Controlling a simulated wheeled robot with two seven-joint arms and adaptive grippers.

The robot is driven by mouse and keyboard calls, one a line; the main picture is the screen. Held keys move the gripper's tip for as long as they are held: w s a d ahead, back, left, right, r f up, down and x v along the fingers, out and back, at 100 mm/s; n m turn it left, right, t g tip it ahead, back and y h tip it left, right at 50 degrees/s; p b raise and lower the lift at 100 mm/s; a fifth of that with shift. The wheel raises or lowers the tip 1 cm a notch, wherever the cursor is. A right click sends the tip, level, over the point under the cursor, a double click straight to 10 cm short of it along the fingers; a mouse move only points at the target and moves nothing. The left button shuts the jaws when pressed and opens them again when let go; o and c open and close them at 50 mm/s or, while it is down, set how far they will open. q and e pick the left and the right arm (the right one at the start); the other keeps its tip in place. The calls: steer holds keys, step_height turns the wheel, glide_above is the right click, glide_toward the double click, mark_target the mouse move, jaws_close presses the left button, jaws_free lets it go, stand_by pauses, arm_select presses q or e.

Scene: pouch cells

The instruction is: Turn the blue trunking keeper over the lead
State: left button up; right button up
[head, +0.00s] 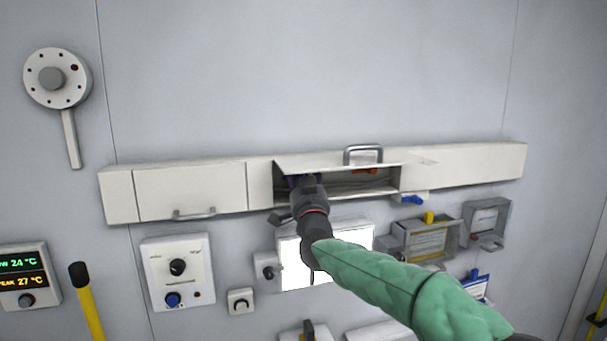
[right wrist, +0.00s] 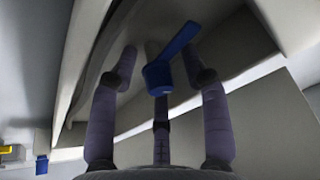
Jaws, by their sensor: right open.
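The blue keeper (right wrist: 160,76) shows in the right wrist view as a round hub with a flat arm slanting up to the right. My right gripper (right wrist: 160,60) is open, with its fingers spread around the keeper; I cannot tell whether any finger touches it. In the head view my right gripper (head: 304,183) reaches into the left part of the open trunking (head: 449,176) and hides most of the keeper there. Thin grey lines, perhaps the lead (head: 345,189), run inside the opening; their path by the keeper is unclear. My left gripper is not in view.
The trunking's lid (head: 320,162) is raised above the opening, with a grey handle (head: 363,154). An orange part (head: 366,171) sits inside at the right. A blue part (head: 412,199) is below the trunking. A control box (head: 178,272) and grey cases (head: 426,240) are on the wall below.

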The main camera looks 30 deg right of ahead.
steer(key=shift+d, duration=0.1)
jaws_close()
steer(key=shift+s+r, duration=0.1)
